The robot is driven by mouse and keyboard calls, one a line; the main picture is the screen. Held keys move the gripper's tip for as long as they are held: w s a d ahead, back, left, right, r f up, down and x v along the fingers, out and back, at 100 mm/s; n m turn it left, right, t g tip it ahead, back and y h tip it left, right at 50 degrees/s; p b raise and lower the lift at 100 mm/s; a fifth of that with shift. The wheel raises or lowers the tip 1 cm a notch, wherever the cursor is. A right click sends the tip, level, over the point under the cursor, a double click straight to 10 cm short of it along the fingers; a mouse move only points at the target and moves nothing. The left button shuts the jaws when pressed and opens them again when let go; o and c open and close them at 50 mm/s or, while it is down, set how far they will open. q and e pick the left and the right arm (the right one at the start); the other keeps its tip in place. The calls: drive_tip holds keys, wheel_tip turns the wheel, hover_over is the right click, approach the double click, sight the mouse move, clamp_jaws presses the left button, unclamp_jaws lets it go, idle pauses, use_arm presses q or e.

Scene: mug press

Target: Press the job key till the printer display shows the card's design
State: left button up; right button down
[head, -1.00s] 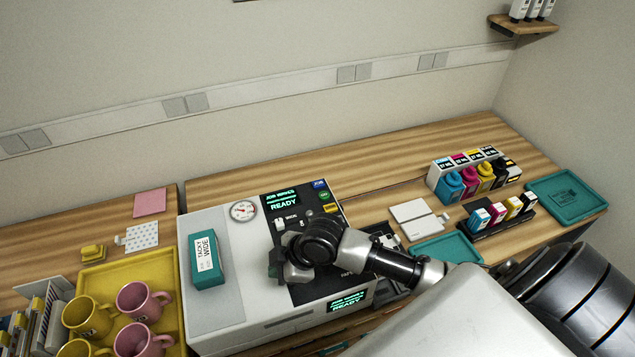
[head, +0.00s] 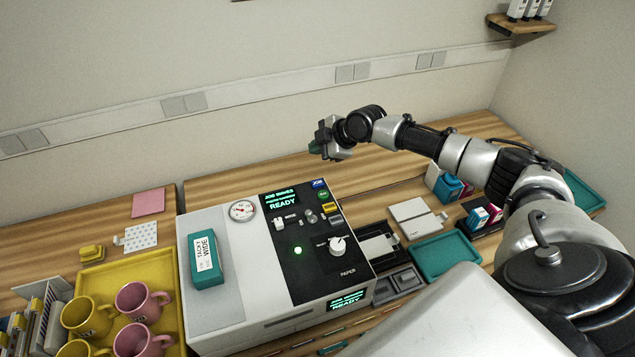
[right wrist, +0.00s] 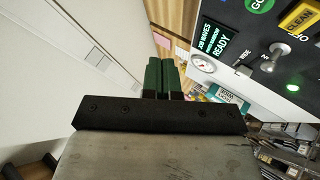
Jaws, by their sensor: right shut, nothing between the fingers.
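The printer (head: 222,305) has a dark control panel with a display (head: 281,200) that reads JOB WAVES and READY. The blue JOB key (head: 318,184) is at the panel's top right corner. A white card with a dotted pattern (head: 141,238) lies on the counter left of the printer. My right gripper (head: 317,148) is raised above and behind the JOB key, apart from it. Its green fingers are shut with nothing between them in the right wrist view (right wrist: 160,76), where the display (right wrist: 214,42) also shows. My left gripper is not in view.
A teal box (head: 206,262) rests on the printer's lid. A yellow tray (head: 130,268) with pink and yellow mugs stands at left. A teal tray (head: 446,252) and ink bottles are at right, partly behind my arm. The counter behind the printer is clear.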

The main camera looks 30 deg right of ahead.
sight(317, 184)
drive_tip(key=shift+f, duration=0.1)
wheel_tip(317, 184, down, 8)
drive_tip(key=b, duration=0.5)
drive_tip(key=shift+f+b, duration=0.35)
drive_tip(key=shift+b, duration=0.3)
idle(1.5)
drive_tip(key=shift+f+b, duration=0.4)
drive_tip(key=shift+b, duration=0.1)
drive_tip(key=shift+a+f+b, duration=0.1)
drive_tip(key=shift+f+b, duration=0.35)
drive_tip(key=shift+b, duration=0.05)
idle(0.6)
drive_tip(key=shift+r, duration=0.1)
drive_tip(key=shift+r+p, duration=0.5)
drive_tip(key=shift+r, duration=0.3)
